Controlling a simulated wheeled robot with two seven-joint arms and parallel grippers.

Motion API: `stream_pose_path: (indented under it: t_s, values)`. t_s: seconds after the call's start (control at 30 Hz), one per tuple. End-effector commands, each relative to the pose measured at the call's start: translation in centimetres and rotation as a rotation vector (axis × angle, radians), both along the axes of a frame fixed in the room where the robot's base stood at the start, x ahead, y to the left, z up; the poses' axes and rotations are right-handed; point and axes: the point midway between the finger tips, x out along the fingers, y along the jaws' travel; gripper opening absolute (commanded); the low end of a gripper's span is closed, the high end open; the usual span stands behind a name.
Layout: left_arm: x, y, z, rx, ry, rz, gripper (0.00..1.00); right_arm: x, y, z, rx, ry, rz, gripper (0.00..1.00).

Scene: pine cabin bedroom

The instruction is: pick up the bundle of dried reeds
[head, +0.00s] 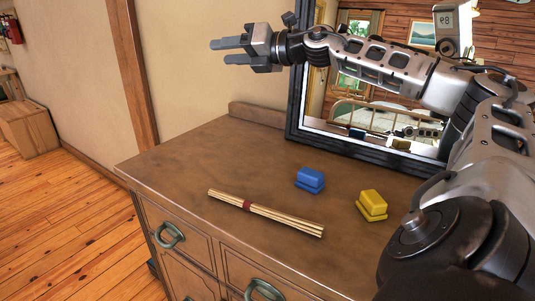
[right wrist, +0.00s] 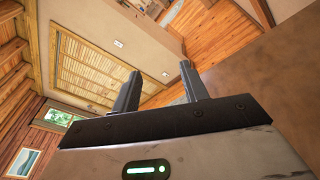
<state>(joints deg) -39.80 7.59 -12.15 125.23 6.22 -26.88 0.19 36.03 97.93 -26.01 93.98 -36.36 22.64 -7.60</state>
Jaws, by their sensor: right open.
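The bundle of dried reeds (head: 280,217) lies on top of the wooden dresser (head: 190,160), near its front edge. It is pale straw with a dark red band around it, and it slants down to the right. My right gripper (head: 228,51) is raised high above the back of the dresser, well above and behind the reeds, pointing left. Its two fingers are apart with nothing between them. In the right wrist view the fingers (right wrist: 160,88) also stand apart and empty, and the reeds do not show there. My left gripper is in neither view.
A dark-framed mirror (head: 293,110) stands at the back, close to my right arm. The dresser's left part is clear.

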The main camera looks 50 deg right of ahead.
Motion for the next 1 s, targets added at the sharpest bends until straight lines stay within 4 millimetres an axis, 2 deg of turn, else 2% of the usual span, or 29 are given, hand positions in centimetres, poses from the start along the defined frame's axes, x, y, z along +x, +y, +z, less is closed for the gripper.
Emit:
stream_pose_path:
  t_s: [0.03, 0.17, 0.4, 0.53, 0.77, 1.0]
  values:
    - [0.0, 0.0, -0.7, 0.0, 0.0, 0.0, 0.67, -0.8, -0.1, -1.2, -0.052, 0.069, 0.02, 0.44]
    - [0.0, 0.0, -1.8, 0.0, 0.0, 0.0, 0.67, -3.2, 1.2, -3.5, -0.216, 0.302, 0.112, 0.44]
    - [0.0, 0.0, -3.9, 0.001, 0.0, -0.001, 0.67, -7.6, 6.6, -8.1, -0.576, 0.883, 0.323, 0.44]
    - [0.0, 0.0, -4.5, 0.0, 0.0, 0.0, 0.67, -9.0, 9.0, -9.4, -0.709, 1.105, 0.399, 0.44]
    - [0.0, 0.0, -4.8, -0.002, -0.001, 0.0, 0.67, -10.0, 10.6, -10.9, -0.798, 1.252, 0.449, 0.44]
    - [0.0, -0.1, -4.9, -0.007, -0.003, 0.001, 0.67, -10.1, 10.6, -15.7, -0.797, 1.253, 0.452, 0.44]
